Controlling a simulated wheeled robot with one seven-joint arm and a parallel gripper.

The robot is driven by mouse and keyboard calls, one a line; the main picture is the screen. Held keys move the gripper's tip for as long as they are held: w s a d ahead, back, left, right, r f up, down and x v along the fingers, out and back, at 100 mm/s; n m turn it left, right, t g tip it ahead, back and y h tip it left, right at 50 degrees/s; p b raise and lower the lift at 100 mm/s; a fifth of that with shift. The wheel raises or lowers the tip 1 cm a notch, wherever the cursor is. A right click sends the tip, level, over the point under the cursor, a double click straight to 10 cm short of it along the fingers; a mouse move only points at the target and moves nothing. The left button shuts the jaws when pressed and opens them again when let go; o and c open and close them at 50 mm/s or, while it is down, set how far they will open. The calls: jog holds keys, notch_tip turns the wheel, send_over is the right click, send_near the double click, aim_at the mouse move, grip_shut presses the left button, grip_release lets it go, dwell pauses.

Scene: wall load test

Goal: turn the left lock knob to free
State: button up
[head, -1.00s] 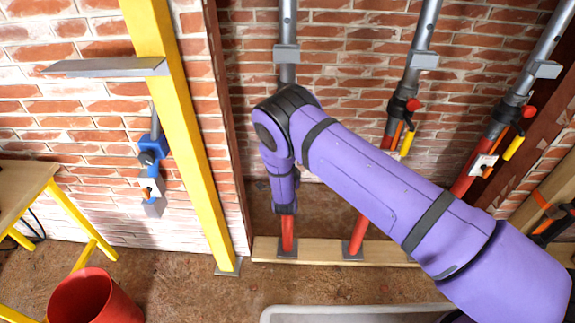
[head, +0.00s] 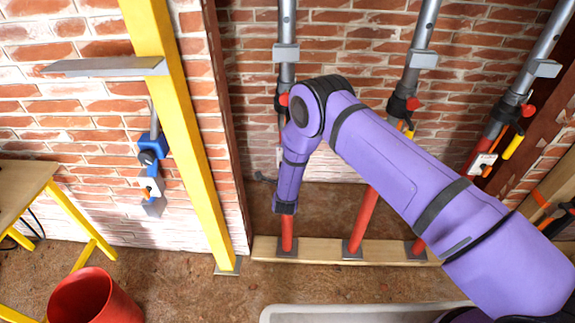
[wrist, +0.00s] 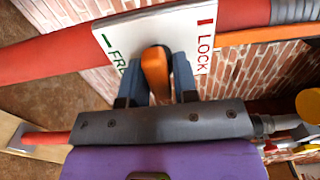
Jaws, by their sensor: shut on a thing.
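The orange lock knob (wrist: 155,68) sits on a white plate (wrist: 118,36) on a red prop tube. The plate has a green mark with "FR…" at left, partly covered, and a red "LOCK" mark at right. The knob stands between the two marks in the wrist view. My gripper (wrist: 159,82) is shut on the knob, one blue-grey finger on each side. In the head view the left prop (head: 286,60) stands behind my purple arm, which hides the knob and my gripper.
Two more props, the middle (head: 423,45) and the right one (head: 532,82), stand close by. A yellow post (head: 178,110) with a grey shelf (head: 105,67) is at left. A red bucket (head: 92,300) and a pale bin (head: 340,312) are in front. A wooden plank (head: 325,250) runs under the props.

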dwell(0.3)
jog(key=o, duration=0.8)
jog(key=shift+c, duration=0.2)
jog(key=s, duration=1.1)
jog(key=shift+a, duration=0.15)
